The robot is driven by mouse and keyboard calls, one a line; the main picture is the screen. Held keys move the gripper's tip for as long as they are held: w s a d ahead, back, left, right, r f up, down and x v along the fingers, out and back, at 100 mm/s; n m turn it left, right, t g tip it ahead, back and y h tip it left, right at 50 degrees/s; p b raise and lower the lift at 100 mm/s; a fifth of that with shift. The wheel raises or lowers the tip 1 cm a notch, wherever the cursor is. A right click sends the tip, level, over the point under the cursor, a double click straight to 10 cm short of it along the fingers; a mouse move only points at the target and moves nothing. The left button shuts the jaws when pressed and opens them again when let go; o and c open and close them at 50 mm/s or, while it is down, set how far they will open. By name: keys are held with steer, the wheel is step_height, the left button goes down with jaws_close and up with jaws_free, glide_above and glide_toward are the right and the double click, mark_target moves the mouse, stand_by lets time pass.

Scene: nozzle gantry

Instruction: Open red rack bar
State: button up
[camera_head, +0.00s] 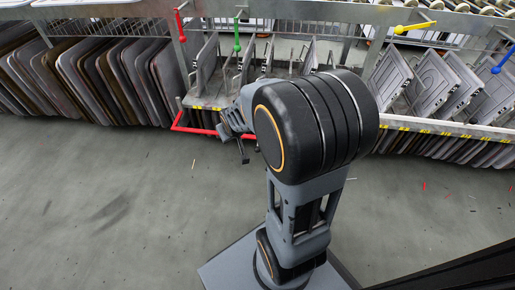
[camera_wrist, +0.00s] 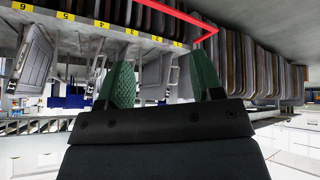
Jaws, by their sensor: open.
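The red rack bar (camera_head: 195,131) is a thin L-shaped bar low at the front left of the middle rack. Its right part is hidden behind my arm in the head view. In the wrist view the red bar (camera_wrist: 178,13) runs across the top and bends at upper right, beyond the fingertips. My gripper (camera_head: 243,153) is near the bar's right side in the head view, mostly hidden by my arm. In the wrist view my gripper (camera_wrist: 164,80) shows two green-lined fingers spread apart with nothing between them. I see no contact with the bar.
A red lever (camera_head: 180,26), a green lever (camera_head: 237,33), a yellow lever (camera_head: 414,27) and a blue lever (camera_head: 501,60) stand along the upper rail. Several grey panels (camera_head: 95,75) hang at left. Yellow number labels (camera_wrist: 100,24) line the rack edge.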

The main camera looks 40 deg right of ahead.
steer(key=w+d+f+t, duration=0.2)
steer(key=w+d+f, duration=0.45)
steer(key=f, duration=0.25)
steer(key=m+t+h+b, duration=0.1)
steer(key=m+t+b, duration=0.25)
steer(key=t, duration=0.55)
glide_toward(257, 150)
steer(key=shift+n, duration=0.45)
steer(key=w+b, duration=0.1)
steer(key=w, duration=0.2)
steer(key=w+d+f+b, duration=0.1)
steer(key=w+b, duration=0.1)
steer(key=w, duration=0.2)
steer(key=w+d+f+b, duration=0.1)
steer(key=w, duration=0.3)
steer(key=shift+w+d, duration=0.1)
steer(key=shift+d, duration=0.1)
steer(key=shift+w+d+r+b, duration=0.1)
steer(key=shift+w+b, duration=0.1)
steer(key=shift+w, duration=0.15)
steer(key=shift+w+d+r+b, duration=0.1)
steer(key=shift+w+b, duration=0.1)
steer(key=shift+w, duration=0.2)
steer(key=shift+c, duration=0.2)
jaws_close()
